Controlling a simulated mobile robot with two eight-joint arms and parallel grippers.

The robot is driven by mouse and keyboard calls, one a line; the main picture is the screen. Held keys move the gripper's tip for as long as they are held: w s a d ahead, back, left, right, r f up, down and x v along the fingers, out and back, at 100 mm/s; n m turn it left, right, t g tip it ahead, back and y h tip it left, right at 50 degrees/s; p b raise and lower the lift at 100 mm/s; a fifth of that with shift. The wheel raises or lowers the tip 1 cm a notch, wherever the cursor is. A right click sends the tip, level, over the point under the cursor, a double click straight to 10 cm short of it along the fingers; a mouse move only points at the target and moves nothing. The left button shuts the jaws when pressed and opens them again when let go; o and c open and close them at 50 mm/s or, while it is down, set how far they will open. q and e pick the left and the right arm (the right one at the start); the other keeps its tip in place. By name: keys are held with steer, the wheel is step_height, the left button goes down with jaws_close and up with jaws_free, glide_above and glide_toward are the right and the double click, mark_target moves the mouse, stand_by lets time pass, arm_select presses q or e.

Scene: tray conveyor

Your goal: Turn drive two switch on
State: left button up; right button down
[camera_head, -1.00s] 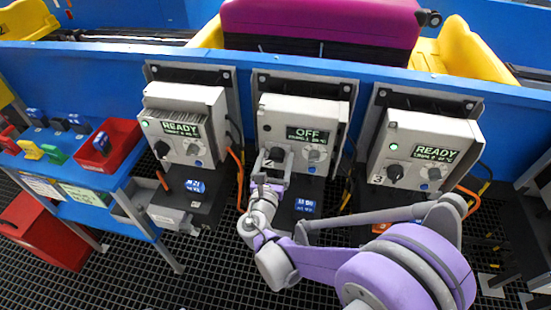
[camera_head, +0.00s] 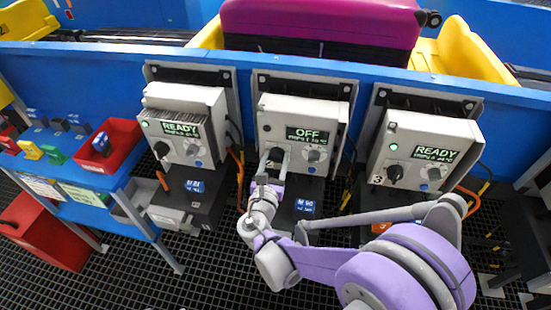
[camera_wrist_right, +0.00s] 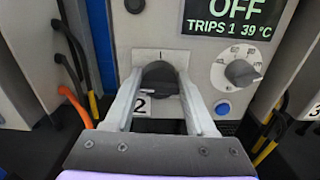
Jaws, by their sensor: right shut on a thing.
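The drive two box (camera_head: 300,120) is the middle of three light-grey control boxes, and its screen (camera_head: 308,134) reads OFF. Its black rotary switch (camera_wrist_right: 160,78) sits under an "I" mark in the right wrist view, beside a label "2". In the head view the switch (camera_head: 276,155) is partly hidden by my gripper. My right gripper (camera_wrist_right: 161,82) is shut on the switch, one finger on each side of it. It also shows in the head view (camera_head: 276,163), reaching up from below. My left gripper is not in view.
Boxes one (camera_head: 184,125) and three (camera_head: 428,140) stand to either side, both reading READY with green lights. A grey dial (camera_wrist_right: 243,72) and a blue button (camera_wrist_right: 222,108) sit right of the switch. Orange cables hang between boxes. A purple case (camera_head: 320,25) lies behind.

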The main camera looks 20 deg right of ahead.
steer(key=m, duration=0.4)
steer(key=shift+d+m, duration=0.1)
steer(key=shift+m, duration=0.2)
steer(key=m, duration=0.4)
steer(key=shift+s+f, duration=0.1)
steer(key=m, duration=0.5)
steer(key=shift+d+f+p, duration=0.1)
steer(key=shift+p, duration=0.25)
steer(key=shift+m, duration=1.9)
steer(key=shift+f, duration=0.1)
steer(key=shift+c, duration=1.1)
jaws_free()
steer(key=shift+s, duration=0.1)
steer(key=v, duration=1)
steer(key=shift+s, duration=0.3)
